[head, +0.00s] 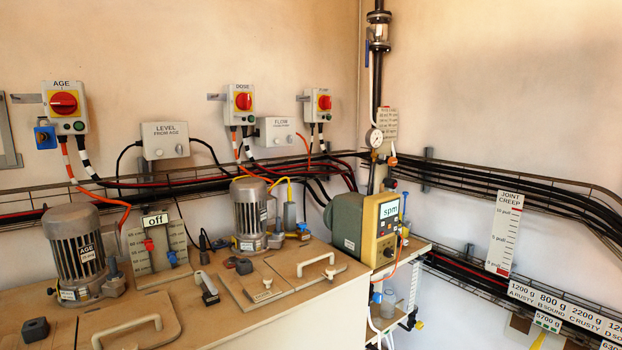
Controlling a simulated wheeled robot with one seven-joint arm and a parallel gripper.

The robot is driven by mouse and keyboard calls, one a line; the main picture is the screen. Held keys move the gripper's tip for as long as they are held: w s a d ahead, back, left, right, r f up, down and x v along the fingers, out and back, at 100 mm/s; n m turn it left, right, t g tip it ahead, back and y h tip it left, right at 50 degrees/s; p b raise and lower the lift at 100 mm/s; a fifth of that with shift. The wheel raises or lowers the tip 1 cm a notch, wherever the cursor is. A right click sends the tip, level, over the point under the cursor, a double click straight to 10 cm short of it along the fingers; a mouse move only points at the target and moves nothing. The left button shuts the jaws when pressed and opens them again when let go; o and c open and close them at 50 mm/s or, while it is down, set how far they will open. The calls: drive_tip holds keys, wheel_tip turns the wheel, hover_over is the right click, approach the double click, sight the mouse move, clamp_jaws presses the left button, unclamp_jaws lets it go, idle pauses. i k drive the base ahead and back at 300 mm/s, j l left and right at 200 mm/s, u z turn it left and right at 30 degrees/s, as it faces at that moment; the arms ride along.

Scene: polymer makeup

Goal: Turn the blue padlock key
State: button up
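A small blue block (45,137), which looks like the blue padlock, is on the wall at the far left. It sits just below and left of the AGE switch box (65,107), which has a red rotary knob. A small darker detail shows on its front, but it is too small to tell whether it is a key or how it is turned. My gripper is not in view.
A tan bench top (225,325) runs below, with a grey AGE motor (77,245), hatch lids with handles and a second motor (250,210). Cables (110,186) run along the wall under the switches. The wall above is clear.

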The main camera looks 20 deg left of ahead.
sight(40, 137)
drive_tip(key=u, duration=2.1)
